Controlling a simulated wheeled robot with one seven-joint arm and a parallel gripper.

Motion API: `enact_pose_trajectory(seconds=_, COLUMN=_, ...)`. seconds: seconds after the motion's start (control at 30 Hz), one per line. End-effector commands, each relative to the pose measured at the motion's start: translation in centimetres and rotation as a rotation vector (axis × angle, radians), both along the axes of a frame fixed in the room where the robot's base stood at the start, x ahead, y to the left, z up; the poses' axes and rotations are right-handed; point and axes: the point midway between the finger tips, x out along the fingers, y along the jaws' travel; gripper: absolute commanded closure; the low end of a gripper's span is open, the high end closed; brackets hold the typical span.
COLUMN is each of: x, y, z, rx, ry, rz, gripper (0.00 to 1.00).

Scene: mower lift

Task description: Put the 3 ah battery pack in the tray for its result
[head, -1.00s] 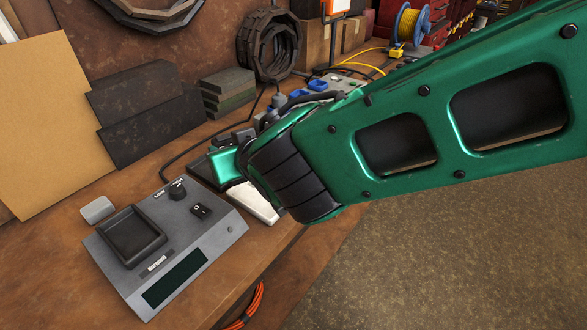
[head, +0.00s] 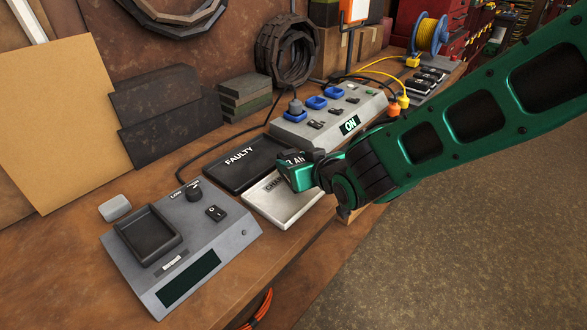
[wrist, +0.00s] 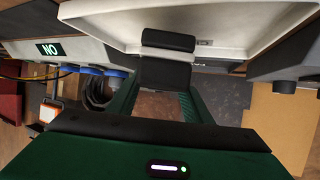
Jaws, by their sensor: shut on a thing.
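In the wrist view the pale tray (wrist: 225,35) shows at the top. I cannot tell whether the pack touches the tray.
A grey tester (head: 225,243) with an empty black cradle, a knob and a dark display stands at the front left. A grey box (head: 372,112) with blue sockets and an ON display stands behind the trays. Dark blocks (head: 245,95) lie at the back. The bench's front edge is close to the white tray.

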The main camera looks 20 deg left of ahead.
Motion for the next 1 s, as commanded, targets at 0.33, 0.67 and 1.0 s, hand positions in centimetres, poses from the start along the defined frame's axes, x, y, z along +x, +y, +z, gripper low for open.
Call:
enact_pose_trajectory(seconds=0.33, x=0.0, y=0.0, z=-2.2, rx=0.002, ry=-0.001, rz=0.0, gripper=0.97)
enact_pose_trajectory(seconds=0.67, x=0.0, y=0.0, z=-2.5, rx=0.0, ry=0.0, rz=0.0, gripper=0.36)
enact_pose_trajectory(seconds=1.0, x=0.0, y=0.1, z=-2.2, rx=0.0, ry=0.0, rz=0.0, gripper=0.36)
